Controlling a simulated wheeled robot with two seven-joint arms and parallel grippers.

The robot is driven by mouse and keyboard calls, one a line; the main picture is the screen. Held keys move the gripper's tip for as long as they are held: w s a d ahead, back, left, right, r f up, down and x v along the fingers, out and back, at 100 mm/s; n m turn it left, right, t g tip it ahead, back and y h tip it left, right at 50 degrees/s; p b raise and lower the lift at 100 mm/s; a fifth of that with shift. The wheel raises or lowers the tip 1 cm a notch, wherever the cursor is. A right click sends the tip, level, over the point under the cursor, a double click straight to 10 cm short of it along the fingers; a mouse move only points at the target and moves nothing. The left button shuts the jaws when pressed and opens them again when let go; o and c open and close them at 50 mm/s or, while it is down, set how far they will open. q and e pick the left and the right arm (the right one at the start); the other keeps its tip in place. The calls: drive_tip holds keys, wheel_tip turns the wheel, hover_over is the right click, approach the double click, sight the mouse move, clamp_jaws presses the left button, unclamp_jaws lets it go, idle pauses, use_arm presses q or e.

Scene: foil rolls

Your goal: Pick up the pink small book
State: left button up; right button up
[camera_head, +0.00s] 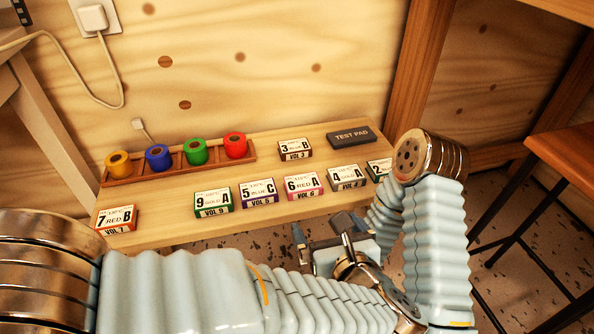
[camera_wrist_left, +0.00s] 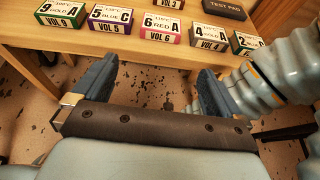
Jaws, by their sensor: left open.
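The pink small book, marked VOL 6 (camera_head: 304,186), lies near the front edge of the wooden bench, between VOL 5 and VOL 4. It also shows near the top of the left wrist view (camera_wrist_left: 173,30). My left gripper (camera_head: 324,229) is open and empty, in front of the bench edge. In the left wrist view its two blue-grey fingers (camera_wrist_left: 156,75) are spread wide, with the pink book beyond and above them, apart from them. My right gripper does not show.
VOL 5 (camera_head: 258,192) and VOL 4 (camera_head: 347,178) flank the pink book closely. VOL 9 (camera_head: 212,203) and VOL 7 (camera_head: 116,220) lie further left. VOL 3 (camera_head: 295,149), the test pad (camera_head: 351,137) and a rack of coloured rolls (camera_head: 178,167) sit behind.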

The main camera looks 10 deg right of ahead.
use_arm(q)
approach(305, 188)
drive_tip(key=shift+w+f+b, duration=0.45)
drive_tip(key=shift+w+f, duration=0.35)
drive_tip(key=shift+w, duration=0.15)
drive_tip(key=x, duration=0.6)
drive_tip(key=shift+r+b, duration=0.25)
drive_tip(key=shift+b, duration=0.05)
drive_tip(key=c, duration=0.9)
drive_tip(key=shift+r, duration=0.2)
